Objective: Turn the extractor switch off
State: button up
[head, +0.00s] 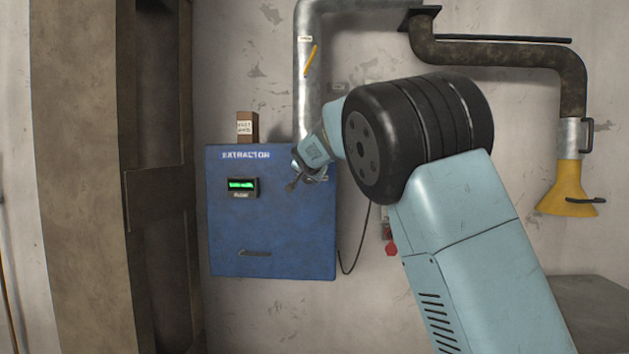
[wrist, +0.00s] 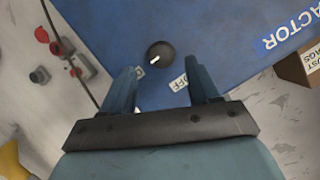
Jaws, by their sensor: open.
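The extractor (head: 270,235) is a blue wall box with an "EXTRACTOR" label and a lit green display (head: 241,185) in the head view. In the wrist view its switch is a round black knob (wrist: 160,54) with a white pointer mark. The mark points to the lower left, toward a small label partly hidden by my left finger. An "OFF" label (wrist: 178,82) sits just below and right of the knob. My gripper (wrist: 162,82) is open and empty, with the knob just beyond and between its fingertips. In the head view my gripper (head: 296,181) covers the switch at the box's upper right.
A brown box labelled as dust bags (head: 247,128) stands on top of the extractor. A metal pipe (head: 306,80) rises behind it. Red and grey wall buttons (wrist: 58,48) and a cable (wrist: 55,25) lie left in the wrist view. A yellow hood (head: 570,190) hangs at right.

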aim_at(307, 179)
jog(key=shift+x, duration=2.6)
jog(key=shift+c, duration=0.2)
